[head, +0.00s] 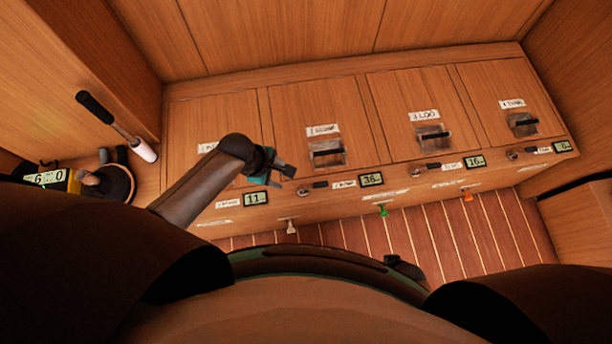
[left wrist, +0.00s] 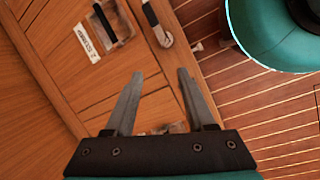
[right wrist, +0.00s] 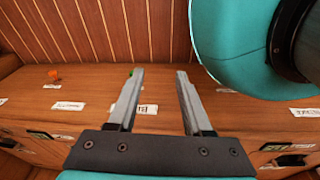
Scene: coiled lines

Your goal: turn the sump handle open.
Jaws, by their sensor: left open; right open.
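The panel labelled 2 SUMP has a black bar handle (head: 327,152) in a clear recessed housing; it also shows at the top of the left wrist view (left wrist: 105,22). Below it on the front rail is a small lever (head: 319,185) with a black grip and metal pivot, seen in the left wrist view (left wrist: 151,14) too. My left gripper (head: 288,171) is open and empty, left of the handle and lever and touching neither. The left wrist view shows its fingers (left wrist: 160,75) apart. My right gripper (right wrist: 160,72) is open and empty, facing the rail front.
Similar handles sit on the LOO panel (head: 433,134) and the TANK panel (head: 523,122). Small displays (head: 371,180) line the rail. White, green (head: 383,210) and orange (head: 468,195) knobs hang below it. A black-gripped lever (head: 115,125) stands at left. The striped floor (head: 430,235) is clear.

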